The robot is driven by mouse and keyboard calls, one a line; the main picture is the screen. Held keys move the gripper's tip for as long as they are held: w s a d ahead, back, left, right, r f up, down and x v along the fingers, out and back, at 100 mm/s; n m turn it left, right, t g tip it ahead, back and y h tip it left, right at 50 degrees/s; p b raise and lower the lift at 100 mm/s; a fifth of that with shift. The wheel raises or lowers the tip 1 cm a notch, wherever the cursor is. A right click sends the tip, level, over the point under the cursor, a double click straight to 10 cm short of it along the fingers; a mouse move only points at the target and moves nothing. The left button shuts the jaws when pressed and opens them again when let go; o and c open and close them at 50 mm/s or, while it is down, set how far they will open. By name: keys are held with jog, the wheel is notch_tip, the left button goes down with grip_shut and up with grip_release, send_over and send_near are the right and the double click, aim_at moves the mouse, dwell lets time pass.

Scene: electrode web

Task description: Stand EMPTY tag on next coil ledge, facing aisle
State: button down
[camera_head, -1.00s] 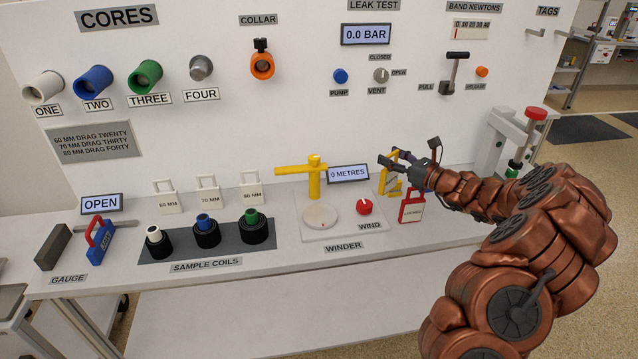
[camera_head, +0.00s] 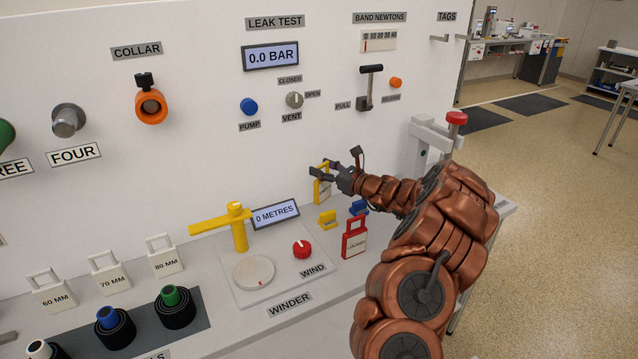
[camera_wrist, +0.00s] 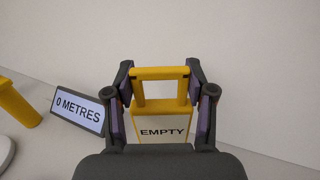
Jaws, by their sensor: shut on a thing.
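The EMPTY tag (camera_wrist: 163,128) is a pale plate with a yellow frame and a yellow loop handle. My gripper (camera_wrist: 161,86) is shut on it, with one finger at each side of the yellow frame in the wrist view. In the head view my gripper (camera_head: 318,174) holds the tag (camera_head: 323,188) in front of the white panel, behind the red tag. The tag's lettering is readable in the wrist view. No coil ledge can be made out with certainty.
The winder's yellow arm (camera_head: 238,228), METRES display (camera_head: 276,215) and red knob (camera_head: 302,249) stand to the left. A red tag (camera_head: 354,238), a yellow clip-like piece (camera_head: 327,220) and a blue one (camera_head: 358,208) are close by. Open floor (camera_head: 545,190) lies to the right.

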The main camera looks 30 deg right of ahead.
aim_at(325, 182)
jog(key=shift+s+f+p, duration=0.1)
jog(key=shift+f+p, duration=0.2)
jog(key=shift+f, duration=1.8)
jog(key=shift+f, duration=0.1)
jog(key=shift+c, duration=1.9)
grip_release()
